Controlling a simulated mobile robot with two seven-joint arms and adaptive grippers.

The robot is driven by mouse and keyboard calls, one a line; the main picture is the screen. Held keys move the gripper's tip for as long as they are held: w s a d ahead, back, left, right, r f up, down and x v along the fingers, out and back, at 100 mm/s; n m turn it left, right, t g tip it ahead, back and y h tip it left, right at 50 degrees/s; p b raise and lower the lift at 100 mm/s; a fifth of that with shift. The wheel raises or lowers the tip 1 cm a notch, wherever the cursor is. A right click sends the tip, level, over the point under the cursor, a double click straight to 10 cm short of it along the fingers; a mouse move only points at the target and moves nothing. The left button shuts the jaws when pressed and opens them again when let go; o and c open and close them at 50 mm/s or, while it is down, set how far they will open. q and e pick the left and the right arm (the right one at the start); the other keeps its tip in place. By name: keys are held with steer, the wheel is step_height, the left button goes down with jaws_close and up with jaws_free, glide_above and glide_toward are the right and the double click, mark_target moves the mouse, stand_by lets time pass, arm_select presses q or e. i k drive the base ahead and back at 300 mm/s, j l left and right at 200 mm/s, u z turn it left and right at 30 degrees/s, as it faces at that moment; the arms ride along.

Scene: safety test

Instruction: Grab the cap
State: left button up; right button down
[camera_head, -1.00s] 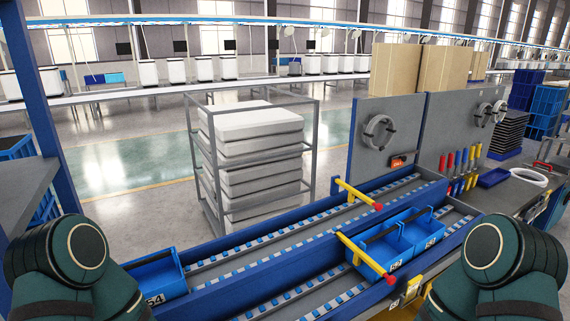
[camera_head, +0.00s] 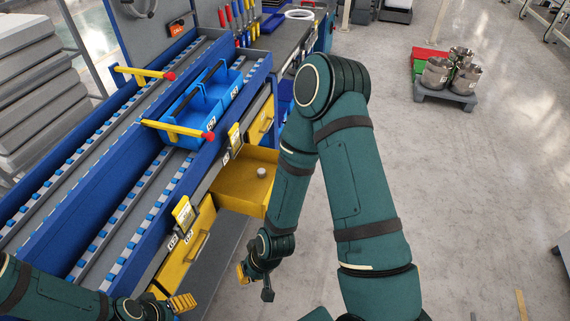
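A small light-grey round cap (camera_head: 262,173) sits inside the open yellow drawer (camera_head: 236,193) under the conveyor, near the middle of the view. My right gripper (camera_head: 255,283) hangs below and in front of the drawer, apart from the cap. Its yellow-padded finger and a dark finger stand apart, with nothing seen between them. My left gripper (camera_head: 172,304) is at the bottom left, near the lower yellow drawer (camera_head: 187,250). Its yellow finger pads show, but its opening is unclear.
Blue bins (camera_head: 187,107) sit on the roller conveyor, beside yellow bars with red ends. Screwdrivers (camera_head: 238,20) stand at the back. Metal pots (camera_head: 437,75) rest on a low grey platform at the right. The floor on the right is mostly clear.

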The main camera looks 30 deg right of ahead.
mark_target(261, 172)
steer(key=z, duration=0.8)
steer(key=i+l+z, duration=0.2)
steer(key=i+z, duration=0.15)
steer(key=i, duration=0.25)
steer(key=i+z, duration=0.3)
steer(key=i, duration=0.25)
